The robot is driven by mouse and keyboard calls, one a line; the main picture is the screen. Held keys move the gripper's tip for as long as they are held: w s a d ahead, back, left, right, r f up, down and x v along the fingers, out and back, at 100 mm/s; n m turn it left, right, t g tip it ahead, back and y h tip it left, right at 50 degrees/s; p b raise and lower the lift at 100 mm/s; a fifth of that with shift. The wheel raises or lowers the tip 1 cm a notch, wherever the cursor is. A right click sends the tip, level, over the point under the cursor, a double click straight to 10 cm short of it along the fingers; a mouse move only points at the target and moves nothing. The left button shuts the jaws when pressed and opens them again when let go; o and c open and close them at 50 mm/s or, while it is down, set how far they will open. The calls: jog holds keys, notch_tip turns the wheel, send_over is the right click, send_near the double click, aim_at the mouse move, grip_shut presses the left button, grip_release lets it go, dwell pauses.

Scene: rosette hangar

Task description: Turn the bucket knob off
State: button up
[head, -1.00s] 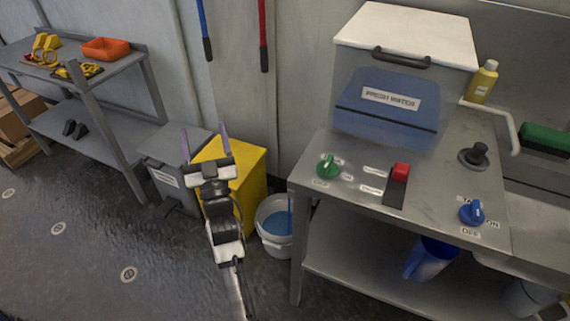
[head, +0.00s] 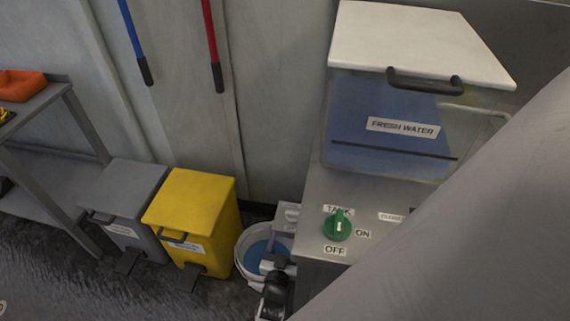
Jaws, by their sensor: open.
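A green knob (head: 338,225) sits on the grey counter top at its left end. A label above it seems to read TANK, with ON to its right and OFF below. Its grip stands roughly upright in the picture; I cannot tell which end is the pointer. No label reading bucket is legible. A white bucket (head: 243,264) with blue liquid stands on the floor left of the counter. My gripper (head: 282,240) is open, partly seen over the bucket's right side, left of and apart from the knob. Its fingertips are not clear.
The clear water tank with a white lid (head: 420,35) and FRESH WATER label stands behind the knob. My large arm link covers the right side of the counter. A yellow bin (head: 190,205) and a grey bin (head: 128,195) stand left of the bucket.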

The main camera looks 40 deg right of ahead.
aim_at(293, 213)
jog(key=p+x, duration=0.1)
jog(key=x, duration=0.8)
jog(key=shift+w+d+r, duration=0.15)
jog(key=shift+w+d, duration=0.05)
jog(key=shift+d, duration=0.1)
jog(key=shift+x, duration=0.85)
jog(key=c, duration=1)
jog(key=shift+p, duration=0.35)
